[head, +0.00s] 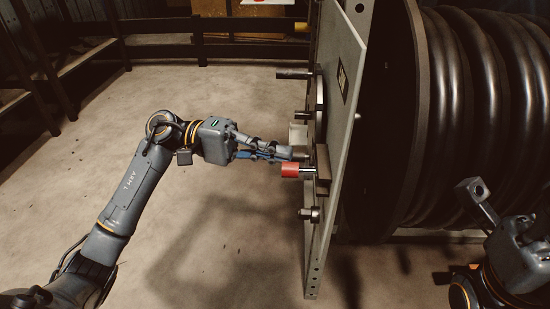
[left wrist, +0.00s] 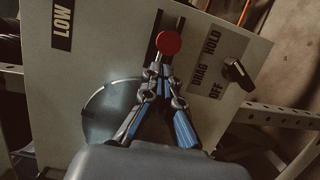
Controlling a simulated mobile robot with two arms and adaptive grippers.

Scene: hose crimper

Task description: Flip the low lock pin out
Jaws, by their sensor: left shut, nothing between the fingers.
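A red knob (head: 289,171) on a short metal rod sticks out from the grey panel. In the left wrist view the red knob (left wrist: 168,43) sits at a dark slot, between the LOW label (left wrist: 62,22) and a rotary switch. I cannot tell whether this knob is the low lock pin. My left gripper (head: 292,154) is shut and empty, its fingertips at the panel just beside the knob. In the left wrist view its fingertips (left wrist: 160,70) show right below the knob; I cannot tell if they touch. My right gripper (head: 478,190) is at the lower right, away from the panel.
The panel (head: 341,90) stands on edge before a large reel of black hose (head: 480,110). A dark rod (head: 292,75) and a bolt-like knob (head: 309,214) also stick out. The DRAG/HOLD/OFF switch (left wrist: 237,72) is to the right. The floor (head: 220,85) left of the panel is clear.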

